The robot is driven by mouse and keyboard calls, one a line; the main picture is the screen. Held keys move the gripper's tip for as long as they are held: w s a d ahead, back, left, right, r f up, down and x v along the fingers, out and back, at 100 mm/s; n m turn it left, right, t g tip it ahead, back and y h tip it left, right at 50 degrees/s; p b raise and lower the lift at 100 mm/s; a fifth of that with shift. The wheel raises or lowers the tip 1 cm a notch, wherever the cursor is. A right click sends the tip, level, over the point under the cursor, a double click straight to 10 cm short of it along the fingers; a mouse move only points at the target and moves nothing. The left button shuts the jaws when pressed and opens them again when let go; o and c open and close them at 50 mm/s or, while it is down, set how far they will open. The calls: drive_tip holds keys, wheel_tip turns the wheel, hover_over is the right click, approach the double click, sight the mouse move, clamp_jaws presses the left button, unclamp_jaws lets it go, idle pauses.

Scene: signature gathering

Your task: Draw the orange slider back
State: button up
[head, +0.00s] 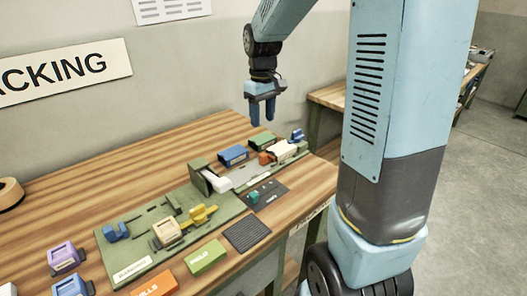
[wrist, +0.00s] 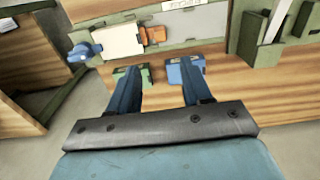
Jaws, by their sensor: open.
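The orange slider (head: 266,158) is a small block on the green fixture at the right end of the bench, beside a cream block (head: 284,150). In the wrist view the orange slider (wrist: 153,35) sits just right of the cream block (wrist: 118,40), beyond the fingertips. My gripper (head: 262,120) is open and empty, pointing down above the bench behind the fixture, clear of the slider. In the wrist view its two fingers (wrist: 158,82) are spread apart.
A blue box (head: 233,155) lies behind the fixture; a blue knob (head: 297,135) is by the cream block. A raised green bracket with a white block (head: 215,181) stands to the left. A yellow part (head: 200,215) and several coloured boxes are farther left. Space around the gripper is free.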

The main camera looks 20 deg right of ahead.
sight(263, 154)
wheel_tip(263, 154, down, 13)
drive_tip(key=shift+r, duration=0.1)
idle(0.4)
drive_tip(key=shift+c, duration=0.4)
clamp_jaws()
